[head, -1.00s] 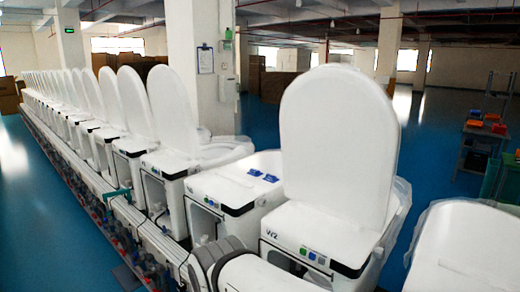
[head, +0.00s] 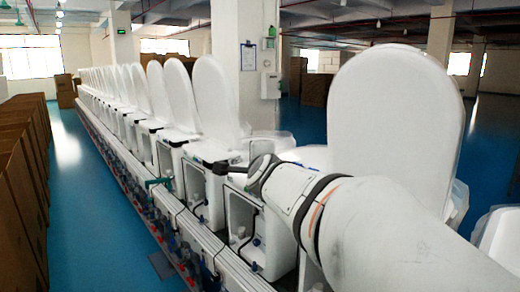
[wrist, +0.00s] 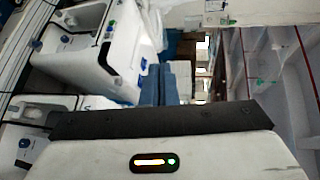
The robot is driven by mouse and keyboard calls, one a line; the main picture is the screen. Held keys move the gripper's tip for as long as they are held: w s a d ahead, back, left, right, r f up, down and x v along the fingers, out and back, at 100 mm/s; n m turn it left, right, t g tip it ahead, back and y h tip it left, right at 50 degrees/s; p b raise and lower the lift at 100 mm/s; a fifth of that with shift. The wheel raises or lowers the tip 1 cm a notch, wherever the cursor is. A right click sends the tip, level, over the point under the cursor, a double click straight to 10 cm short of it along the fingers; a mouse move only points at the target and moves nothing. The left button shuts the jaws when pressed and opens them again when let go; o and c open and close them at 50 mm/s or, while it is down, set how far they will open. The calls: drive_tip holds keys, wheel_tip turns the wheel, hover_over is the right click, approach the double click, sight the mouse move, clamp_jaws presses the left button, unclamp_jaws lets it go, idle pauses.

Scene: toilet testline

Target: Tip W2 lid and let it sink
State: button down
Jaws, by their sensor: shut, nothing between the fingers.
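The W2 lid (head: 395,115) is a large white oval panel standing upright at the right of the head view. My arm crosses in front of its lower part and hides the W2 label and most of that toilet's body. My gripper (head: 222,168) reaches left, away from the lid, above the row of toilets. In the wrist view my gripper's blue-grey fingers (wrist: 158,85) are together with nothing held. I see no contact between gripper and lid.
A long row of white toilets with raised lids (head: 213,100) runs to the far left. Brown cartons (head: 25,160) stand along the left. A pillar (head: 238,70) rises behind the row. Blue floor (head: 75,150) is clear beyond the line.

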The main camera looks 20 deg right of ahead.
drive_tip(key=s+d+r+m+g+h, duration=0.1)
drive_tip(key=d+r+m+g+h, duration=0.1)
drive_tip(key=d+m+h, duration=0.3)
drive_tip(key=s+d+r+m+g+h, duration=0.1)
drive_tip(key=d+m+g+h, duration=0.3)
drive_tip(key=d+m, duration=1)
drive_tip(key=s+d+r+m+g+h, duration=0.2)
drive_tip(key=d+r+m+g+h, duration=0.1)
drive_tip(key=d+m, duration=0.7)
drive_tip(key=shift+d+r+g+h+p, duration=0.35)
drive_tip(key=shift+d+r+h, duration=0.35)
drive_tip(key=shift+h, duration=0.7)
drive_tip(key=shift+w+d+f, duration=0.1)
drive_tip(key=shift+d+f, duration=0.05)
drive_tip(key=shift+d, duration=0.1)
